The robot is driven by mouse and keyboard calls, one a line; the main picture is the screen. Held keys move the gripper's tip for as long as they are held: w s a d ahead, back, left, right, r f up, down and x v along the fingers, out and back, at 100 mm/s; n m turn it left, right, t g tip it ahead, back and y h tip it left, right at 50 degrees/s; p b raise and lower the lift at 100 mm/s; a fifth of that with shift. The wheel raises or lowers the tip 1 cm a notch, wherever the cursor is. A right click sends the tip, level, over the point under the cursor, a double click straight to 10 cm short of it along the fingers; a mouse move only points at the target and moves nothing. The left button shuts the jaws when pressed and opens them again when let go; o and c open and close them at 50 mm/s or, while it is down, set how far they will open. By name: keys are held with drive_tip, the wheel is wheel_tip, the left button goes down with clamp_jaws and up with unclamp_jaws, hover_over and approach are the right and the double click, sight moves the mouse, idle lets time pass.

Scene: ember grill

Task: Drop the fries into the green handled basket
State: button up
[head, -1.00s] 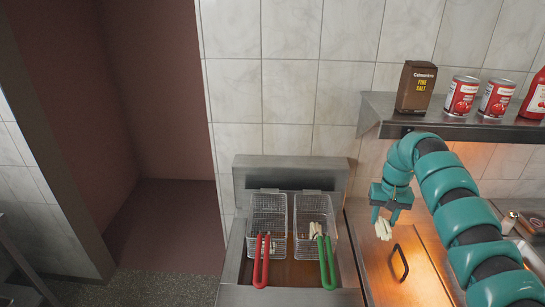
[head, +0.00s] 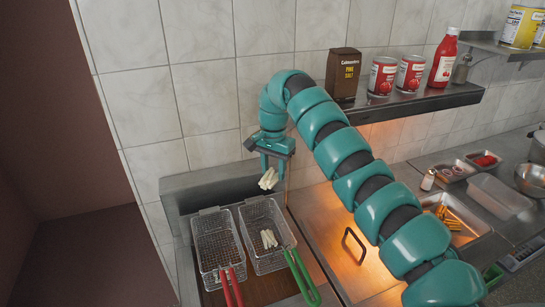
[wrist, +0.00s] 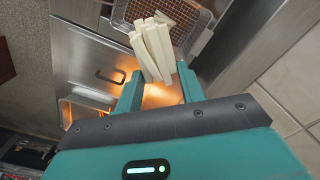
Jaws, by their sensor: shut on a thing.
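My gripper (head: 271,172) is shut on a bundle of pale fries (head: 268,180), which hang below its fingers. In the head view they appear just above the back edge of the green handled basket (head: 250,222). This wire basket is the right one of two, and its green handle (head: 303,278) points toward the front. Several pale fries (head: 268,239) lie in it. In the wrist view, the held fries (wrist: 152,48) stick out past the fingers, with a wire basket (wrist: 190,38) beyond them.
The red handled basket (head: 207,243) stands directly left and looks empty. A steel shelf (head: 415,98) with a brown salt box (head: 343,75), red cans (head: 383,76) and a ketchup bottle (head: 444,57) is at the right. A steel lid with a black handle (head: 353,246) lies right of the baskets.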

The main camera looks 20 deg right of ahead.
sight(276, 172)
drive_tip(key=shift+s+d+r, duration=0.2)
drive_tip(key=shift+r, duration=0.15)
drive_tip(key=shift+s+f, duration=0.1)
drive_tip(key=shift+f, duration=0.1)
drive_tip(key=shift+f+b, duration=0.35)
drive_tip(key=shift+f, duration=0.45)
wheel_tip(276, 172, down, 2)
drive_tip(key=shift+f, duration=1.1)
drive_tip(key=o, duration=1)
drive_tip(key=shift+r, duration=0.15)
